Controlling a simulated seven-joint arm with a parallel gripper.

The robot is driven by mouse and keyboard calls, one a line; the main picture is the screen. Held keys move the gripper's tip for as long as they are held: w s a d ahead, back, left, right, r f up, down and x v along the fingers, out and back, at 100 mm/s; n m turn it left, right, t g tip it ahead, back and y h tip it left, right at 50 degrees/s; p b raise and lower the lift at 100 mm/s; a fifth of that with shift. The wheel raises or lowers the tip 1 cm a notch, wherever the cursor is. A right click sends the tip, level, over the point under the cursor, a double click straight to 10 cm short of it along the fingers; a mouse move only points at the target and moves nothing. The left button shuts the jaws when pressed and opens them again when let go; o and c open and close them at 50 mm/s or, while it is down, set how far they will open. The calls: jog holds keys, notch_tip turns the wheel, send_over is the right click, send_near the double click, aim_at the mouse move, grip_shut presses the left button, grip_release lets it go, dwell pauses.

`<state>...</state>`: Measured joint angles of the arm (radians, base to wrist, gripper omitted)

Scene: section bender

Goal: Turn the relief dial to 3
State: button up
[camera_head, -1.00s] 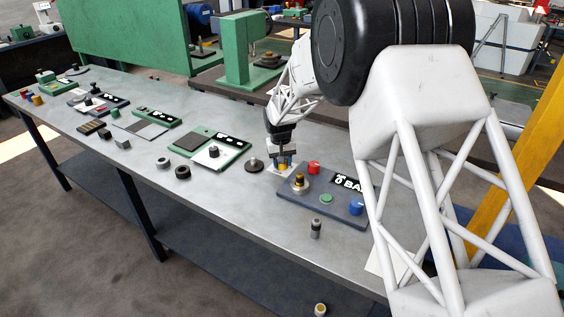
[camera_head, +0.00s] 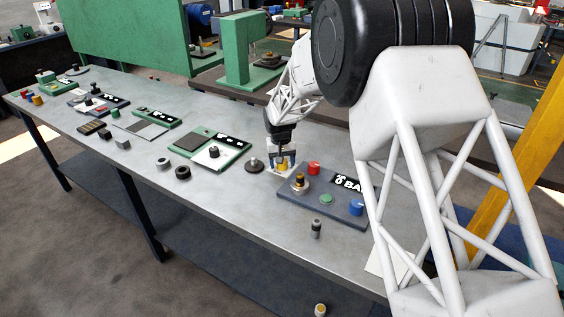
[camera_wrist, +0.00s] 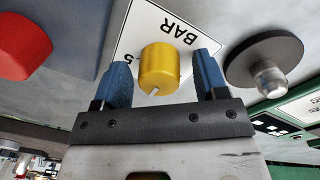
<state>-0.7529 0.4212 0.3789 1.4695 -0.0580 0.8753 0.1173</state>
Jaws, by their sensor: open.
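The relief dial is a yellow knob (camera_wrist: 158,68) on a white plate (camera_wrist: 127,38) marked BAR, seen upside down in the wrist view. A pale notch shows on the knob's near edge, and a digit is partly visible beside it. The other scale figures are hidden or out of view. My gripper (camera_wrist: 163,82) is open, with one blue finger on each side of the knob and a visible gap to both. In the head view, my gripper (camera_head: 282,160) is down at the small white plate, left of the dark panel, and largely covers the knob.
A dark panel (camera_head: 333,216) to the right carries a red knob (camera_head: 313,168), a blue knob (camera_head: 356,208), a green button (camera_head: 326,198) and a brass fitting. A dark round base with a metal stud (camera_wrist: 266,70) stands close by. Several parts lie further left on the bench.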

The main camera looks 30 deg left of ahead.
jog(key=shift+s+a+r, duration=0.1)
jog(key=shift+a+r, duration=0.05)
jog(key=shift+r, duration=3.7)
